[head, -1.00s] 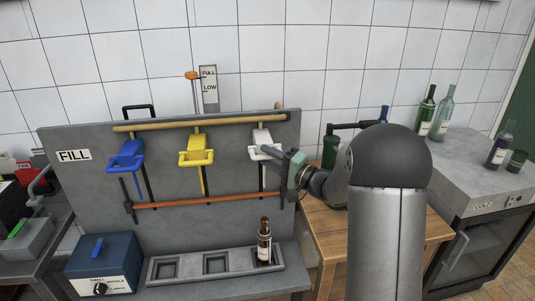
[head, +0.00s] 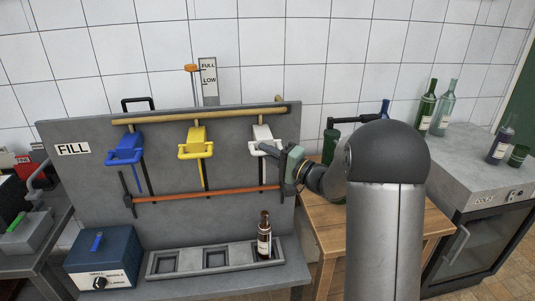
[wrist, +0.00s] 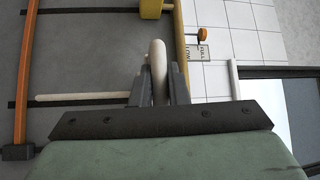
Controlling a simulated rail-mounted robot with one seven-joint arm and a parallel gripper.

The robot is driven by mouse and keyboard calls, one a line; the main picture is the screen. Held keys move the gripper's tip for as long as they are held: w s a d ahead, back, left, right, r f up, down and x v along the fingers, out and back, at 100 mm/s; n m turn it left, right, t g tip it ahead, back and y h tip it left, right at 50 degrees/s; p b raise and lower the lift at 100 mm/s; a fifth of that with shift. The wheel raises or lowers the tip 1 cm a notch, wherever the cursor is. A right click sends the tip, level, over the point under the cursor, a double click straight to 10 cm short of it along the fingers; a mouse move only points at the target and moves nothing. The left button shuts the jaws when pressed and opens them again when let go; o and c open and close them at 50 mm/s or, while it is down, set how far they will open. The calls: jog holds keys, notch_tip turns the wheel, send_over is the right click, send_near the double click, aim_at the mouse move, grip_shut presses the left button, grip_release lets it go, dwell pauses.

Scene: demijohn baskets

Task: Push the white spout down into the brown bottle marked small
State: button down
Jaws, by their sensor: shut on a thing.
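The white spout (head: 262,134) hangs at the right end of the grey filling panel, with its thin tube running down. My gripper (head: 274,150) is shut on the white spout's handle from the right. In the wrist view the white handle (wrist: 157,58) stands between the two dark jaws (wrist: 160,88), and a thin white tube (wrist: 80,97) reaches left. The brown bottle (head: 264,238) stands upright in the right compartment of the tray, below the spout. The tube's lower end is hard to make out, apart from or at the bottle's neck. The bottle's label is too small to read.
A yellow spout (head: 196,140) and a blue spout (head: 124,147) hang to the left. An orange bar (head: 205,194) crosses the panel. The tray (head: 160,275) has two empty compartments. A blue box with a dial (head: 104,258) stands at left. Green bottles (head: 427,106) stand at right.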

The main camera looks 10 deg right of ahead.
notch_tip(320, 180, down, 22)
jog(key=b, duration=2.4)
jog(key=shift+r, duration=0.2)
jog(key=shift+f, duration=0.1)
jog(key=c, duration=1.4)
grip_release()
jog(key=shift+d, duration=0.1)
jog(key=v, duration=1.7)
jog(key=shift+d, duration=0.15)
jog(key=shift+s+r+p, duration=0.15)
jog(key=shift+r+p, duration=0.1)
jog(key=shift+p, duration=0.05)
